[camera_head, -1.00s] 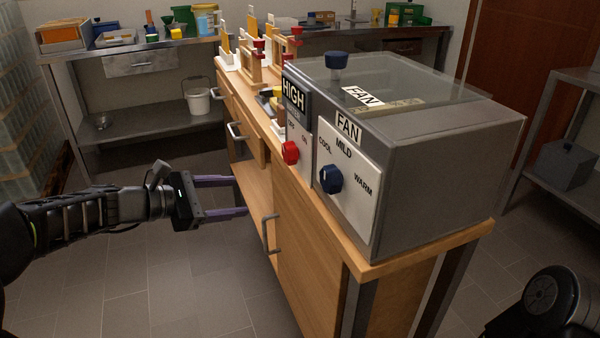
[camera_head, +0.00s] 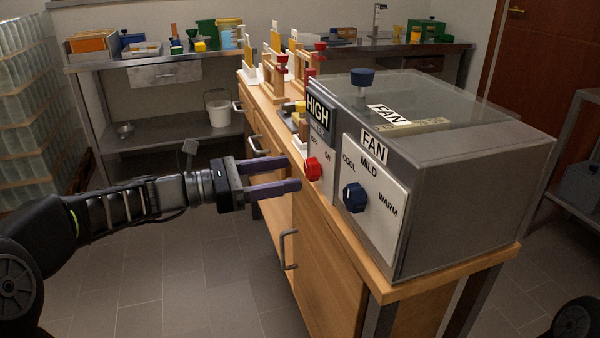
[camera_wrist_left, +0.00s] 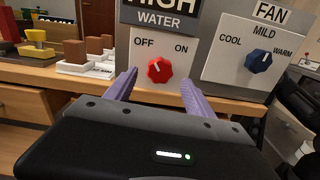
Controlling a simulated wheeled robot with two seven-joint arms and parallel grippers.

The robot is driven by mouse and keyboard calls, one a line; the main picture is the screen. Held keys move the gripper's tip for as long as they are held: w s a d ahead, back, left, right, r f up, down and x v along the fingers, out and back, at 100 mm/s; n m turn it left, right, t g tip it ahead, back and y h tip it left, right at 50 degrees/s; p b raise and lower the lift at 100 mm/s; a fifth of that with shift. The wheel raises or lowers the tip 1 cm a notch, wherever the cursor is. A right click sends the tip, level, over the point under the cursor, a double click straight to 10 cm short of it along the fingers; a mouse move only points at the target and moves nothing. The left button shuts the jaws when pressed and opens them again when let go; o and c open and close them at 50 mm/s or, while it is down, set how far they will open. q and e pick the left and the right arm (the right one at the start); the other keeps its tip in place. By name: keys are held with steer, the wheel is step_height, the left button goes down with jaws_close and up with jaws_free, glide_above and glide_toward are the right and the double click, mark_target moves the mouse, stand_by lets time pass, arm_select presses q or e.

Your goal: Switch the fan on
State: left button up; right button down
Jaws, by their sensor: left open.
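The grey box (camera_head: 470,200) has a FAN label above a white panel with a blue knob (camera_head: 353,197), marked COOL, MILD and WARM. Left of it, a red knob (camera_head: 312,169) sits on a panel marked OFF and ON, under a HIGH WATER sign (camera_head: 317,112). In the left wrist view the red knob (camera_wrist_left: 159,70) seems turned up and left toward OFF; the blue knob (camera_wrist_left: 259,60) shows at right. My left gripper (camera_head: 294,174) is open and empty, its purple fingers pointing at the red knob, apart from it. My right gripper is out of view.
The box stands on a wooden cabinet (camera_head: 325,265) with bar handles below the panels. Another blue knob (camera_head: 362,77) is on the clear top. Wooden stands with red knobs (camera_head: 282,60) are behind. A metal bench (camera_head: 150,55) with containers lines the back wall.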

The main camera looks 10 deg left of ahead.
mark_target(307, 169)
arm_select(q)
steer(key=shift+x, duration=2)
jaws_close()
